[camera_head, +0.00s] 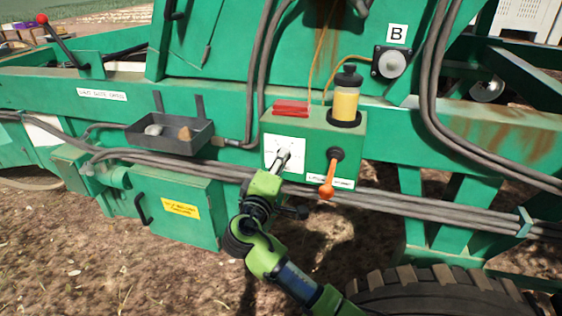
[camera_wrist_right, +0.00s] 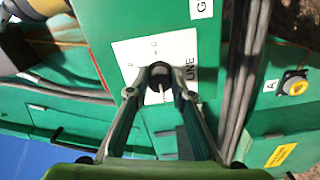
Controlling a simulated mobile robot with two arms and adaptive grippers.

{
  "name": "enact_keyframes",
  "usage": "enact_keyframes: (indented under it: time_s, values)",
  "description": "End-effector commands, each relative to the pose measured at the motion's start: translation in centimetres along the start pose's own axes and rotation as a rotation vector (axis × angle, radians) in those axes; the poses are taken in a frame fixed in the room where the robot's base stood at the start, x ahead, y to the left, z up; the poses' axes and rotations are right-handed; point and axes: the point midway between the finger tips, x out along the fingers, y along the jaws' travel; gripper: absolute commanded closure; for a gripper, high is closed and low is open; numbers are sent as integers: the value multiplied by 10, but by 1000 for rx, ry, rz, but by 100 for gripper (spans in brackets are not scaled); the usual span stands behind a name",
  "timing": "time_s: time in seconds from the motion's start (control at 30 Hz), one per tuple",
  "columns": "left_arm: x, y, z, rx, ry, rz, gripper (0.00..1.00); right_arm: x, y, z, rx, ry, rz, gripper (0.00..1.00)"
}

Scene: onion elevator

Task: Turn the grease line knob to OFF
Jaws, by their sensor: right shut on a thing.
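The black grease line knob (camera_wrist_right: 159,70) sits on a white plate (camera_wrist_right: 128,53) in the right wrist view. Part of the word "LINE" shows beside it. My right gripper (camera_wrist_right: 158,85) is shut on the knob, one finger on each side. A pale mark shows at the knob, but I cannot tell which setting it points to. In the head view the white plate (camera_head: 271,143) is on the front of a green box (camera_head: 313,140), and my right gripper (camera_head: 284,158) reaches it and hides the knob. My left gripper is not in view.
An orange-tipped lever (camera_head: 328,188) hangs just right of my gripper. A yellow bottle (camera_head: 346,103) and a red block (camera_head: 291,107) are on the box. A dark tray (camera_head: 170,150) is to the left. Thick hoses (camera_head: 400,205) run below, and a tyre (camera_head: 450,295) is lower right.

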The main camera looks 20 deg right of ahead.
Motion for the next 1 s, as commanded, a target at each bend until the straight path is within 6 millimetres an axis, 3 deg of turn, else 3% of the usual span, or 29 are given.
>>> enact_keyframes:
  time_s: [0.17, 0.2, 0.23, 0.67, 1.0]
  values:
    - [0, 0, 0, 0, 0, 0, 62, 0, 0, -1, -1, 2, 0, 100]
    - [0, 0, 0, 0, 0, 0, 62, 0, 0, -1, -1, 2, 0, 68]
    - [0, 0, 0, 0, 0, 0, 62, 0, 0, -1, -1, 2, 0, 62]
    - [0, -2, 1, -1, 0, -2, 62, -6, -1, 0, 0, 1, -1, 62]
    - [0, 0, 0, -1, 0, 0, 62, -72, -2, 0, 3, 2, -5, 62]
